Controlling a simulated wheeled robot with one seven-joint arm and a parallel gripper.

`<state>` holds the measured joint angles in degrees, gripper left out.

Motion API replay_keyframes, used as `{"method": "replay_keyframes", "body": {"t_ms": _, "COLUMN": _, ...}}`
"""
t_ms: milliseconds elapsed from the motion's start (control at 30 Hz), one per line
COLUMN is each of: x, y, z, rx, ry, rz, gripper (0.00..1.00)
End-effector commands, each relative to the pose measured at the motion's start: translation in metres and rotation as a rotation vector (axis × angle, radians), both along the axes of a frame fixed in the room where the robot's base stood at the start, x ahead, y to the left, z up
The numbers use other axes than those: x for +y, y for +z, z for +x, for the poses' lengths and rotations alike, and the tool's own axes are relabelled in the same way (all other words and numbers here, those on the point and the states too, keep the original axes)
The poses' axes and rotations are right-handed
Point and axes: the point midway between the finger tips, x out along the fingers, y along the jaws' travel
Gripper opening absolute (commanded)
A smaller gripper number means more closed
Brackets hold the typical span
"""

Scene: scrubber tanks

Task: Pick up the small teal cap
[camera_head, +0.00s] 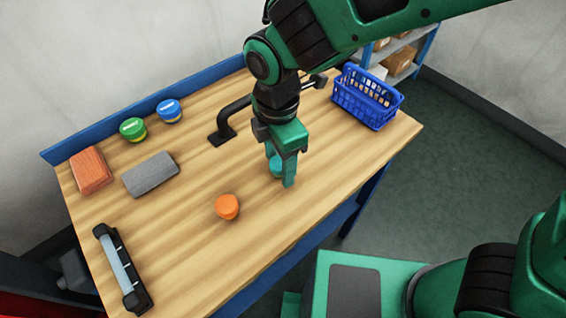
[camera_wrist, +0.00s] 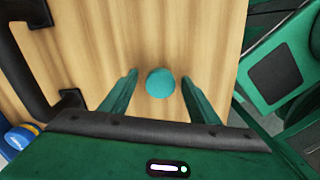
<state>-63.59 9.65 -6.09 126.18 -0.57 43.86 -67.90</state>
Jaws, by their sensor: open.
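The small teal cap (camera_wrist: 160,82) is a round piece standing on the wooden table (camera_head: 190,248). In the wrist view it lies between the two fingers of my gripper (camera_wrist: 159,92), with a gap on either side. In the head view the cap (camera_head: 275,166) is partly hidden behind a finger. My gripper (camera_head: 280,172) is open and points down over the table, its fingers low around the cap. I cannot tell exactly how far the fingertips are above the wood.
An orange cap (camera_head: 227,207) stands nearby. A black handle (camera_head: 226,128) is fixed left of my gripper, and a blue basket (camera_head: 367,97) stands right. Green (camera_head: 132,130) and blue (camera_head: 169,111) tins, a grey block (camera_head: 151,175) and a red brick (camera_head: 91,171) are at the left.

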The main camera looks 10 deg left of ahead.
Motion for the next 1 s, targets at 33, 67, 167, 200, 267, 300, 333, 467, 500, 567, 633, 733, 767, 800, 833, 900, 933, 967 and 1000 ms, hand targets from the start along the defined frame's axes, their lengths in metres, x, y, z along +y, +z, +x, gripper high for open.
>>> {"method": "replay_keyframes", "body": {"t_ms": 33, "x": 0.0, "y": -0.003, "z": 0.0, "rx": 0.0, "ry": 0.0, "rz": 0.0, "gripper": 0.56}}
{"method": "replay_keyframes", "body": {"t_ms": 67, "x": 0.0, "y": -0.004, "z": 0.0, "rx": 0.0, "ry": -0.001, "rz": 0.0, "gripper": 0.56}}
{"method": "replay_keyframes", "body": {"t_ms": 167, "x": 0.0, "y": -0.005, "z": 0.0, "rx": -0.001, "ry": -0.001, "rz": 0.001, "gripper": 0.56}}
{"method": "replay_keyframes", "body": {"t_ms": 200, "x": 0.0, "y": -0.005, "z": 0.0, "rx": 0.0, "ry": -0.001, "rz": 0.001, "gripper": 0.56}}
{"method": "replay_keyframes", "body": {"t_ms": 267, "x": 0.0, "y": -0.005, "z": 0.0, "rx": 0.0, "ry": -0.001, "rz": 0.001, "gripper": 0.56}}
{"method": "replay_keyframes", "body": {"t_ms": 300, "x": 0.0, "y": -0.005, "z": 0.0, "rx": 0.0, "ry": -0.001, "rz": 0.001, "gripper": 0.53}}
{"method": "replay_keyframes", "body": {"t_ms": 333, "x": 0.0, "y": -0.005, "z": 0.0, "rx": 0.0, "ry": -0.001, "rz": 0.001, "gripper": 0.46}}
{"method": "replay_keyframes", "body": {"t_ms": 467, "x": 0.0, "y": -0.004, "z": 0.0, "rx": 0.0, "ry": -0.001, "rz": 0.001, "gripper": 0.15}}
{"method": "replay_keyframes", "body": {"t_ms": 500, "x": 0.0, "y": -0.004, "z": 0.0, "rx": -0.001, "ry": -0.001, "rz": 0.001, "gripper": 0.12}}
{"method": "replay_keyframes", "body": {"t_ms": 567, "x": 0.0, "y": -0.004, "z": 0.0, "rx": -0.001, "ry": -0.001, "rz": 0.001, "gripper": 0.12}}
{"method": "replay_keyframes", "body": {"t_ms": 633, "x": 0.0, "y": -0.004, "z": 0.0, "rx": -0.001, "ry": -0.001, "rz": 0.001, "gripper": 0.12}}
{"method": "replay_keyframes", "body": {"t_ms": 733, "x": 0.0, "y": -0.004, "z": 0.0, "rx": 0.0, "ry": -0.001, "rz": 0.001, "gripper": 0.12}}
{"method": "replay_keyframes", "body": {"t_ms": 767, "x": 0.0, "y": -0.004, "z": 0.0, "rx": 0.0, "ry": -0.001, "rz": 0.001, "gripper": 0.12}}
{"method": "replay_keyframes", "body": {"t_ms": 800, "x": 0.0, "y": -0.003, "z": 0.0, "rx": 0.0, "ry": -0.001, "rz": 0.001, "gripper": 0.12}}
{"method": "replay_keyframes", "body": {"t_ms": 833, "x": 0.0, "y": -0.003, "z": 0.0, "rx": 0.0, "ry": -0.001, "rz": 0.001, "gripper": 0.12}}
{"method": "replay_keyframes", "body": {"t_ms": 900, "x": 0.0, "y": 0.001, "z": 0.0, "rx": 0.0, "ry": -0.001, "rz": 0.001, "gripper": 0.12}}
{"method": "replay_keyframes", "body": {"t_ms": 933, "x": 0.0, "y": 0.002, "z": 0.0, "rx": -0.001, "ry": -0.001, "rz": 0.002, "gripper": 0.12}}
{"method": "replay_keyframes", "body": {"t_ms": 967, "x": 0.0, "y": 0.005, "z": 0.0, "rx": -0.001, "ry": -0.001, "rz": 0.002, "gripper": 0.12}}
{"method": "replay_keyframes", "body": {"t_ms": 1000, "x": 0.0, "y": 0.009, "z": 0.001, "rx": -0.001, "ry": -0.001, "rz": 0.003, "gripper": 0.12}}
